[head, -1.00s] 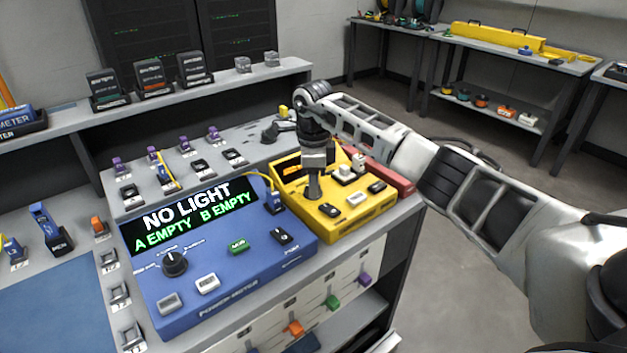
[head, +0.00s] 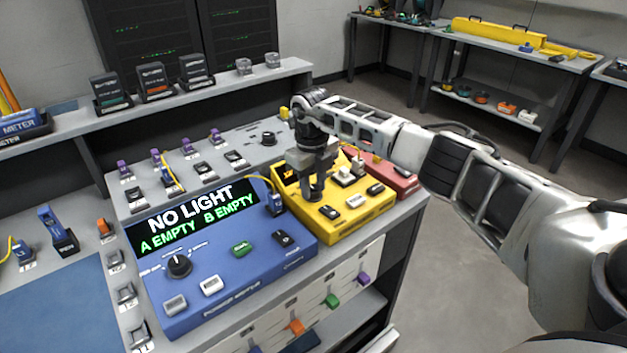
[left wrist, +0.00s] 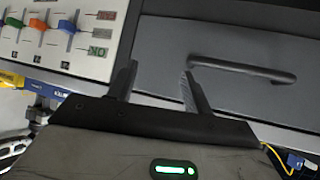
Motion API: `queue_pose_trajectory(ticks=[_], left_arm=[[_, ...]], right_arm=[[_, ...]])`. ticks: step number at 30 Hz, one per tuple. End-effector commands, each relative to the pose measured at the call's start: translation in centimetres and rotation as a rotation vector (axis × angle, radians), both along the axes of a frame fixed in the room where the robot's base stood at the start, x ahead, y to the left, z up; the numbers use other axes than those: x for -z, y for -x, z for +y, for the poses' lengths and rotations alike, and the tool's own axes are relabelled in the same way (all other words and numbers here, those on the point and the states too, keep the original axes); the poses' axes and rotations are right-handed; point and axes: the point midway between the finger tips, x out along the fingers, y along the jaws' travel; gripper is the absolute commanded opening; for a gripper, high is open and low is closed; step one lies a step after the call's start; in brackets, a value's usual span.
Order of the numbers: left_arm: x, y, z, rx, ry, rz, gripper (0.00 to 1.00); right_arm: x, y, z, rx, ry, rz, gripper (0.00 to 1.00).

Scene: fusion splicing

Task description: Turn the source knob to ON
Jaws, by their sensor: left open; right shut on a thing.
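The yellow box (head: 352,228) stands on the bench to the right of the blue power meter. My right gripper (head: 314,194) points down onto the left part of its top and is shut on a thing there. The source knob is not clearly visible; the fingers hide what they hold, and I cannot read any ON mark. My left gripper (left wrist: 160,85) shows only in the left wrist view, open and with nothing between its fingers, in front of a grey drawer with a handle.
The blue power meter (head: 233,300) reads "NO LIGHT, A EMPTY B EMPTY" and has its own black knob (head: 179,265). A red box (head: 398,178) stands right behind the yellow one. Colored sliders (left wrist: 66,27) sit on a white panel. Open floor lies to the right.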

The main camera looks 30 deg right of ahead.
Motion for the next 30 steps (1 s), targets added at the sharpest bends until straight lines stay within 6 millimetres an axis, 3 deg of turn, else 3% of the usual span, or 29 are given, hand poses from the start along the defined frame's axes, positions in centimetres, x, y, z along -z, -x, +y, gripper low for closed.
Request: queue_pose_trajectory(ticks=[18,30], left_arm=[[-1.0,0.0,0.1,-0.013,0.0,0.005,0.5],[-1.2,0.0,0.3,-0.016,-0.003,0.007,0.5]], right_arm=[[-0.2,-0.1,0.0,0.539,0.001,-0.001,0.09],[-0.2,-0.1,0.0,0.703,0.001,-0.003,0.09]])
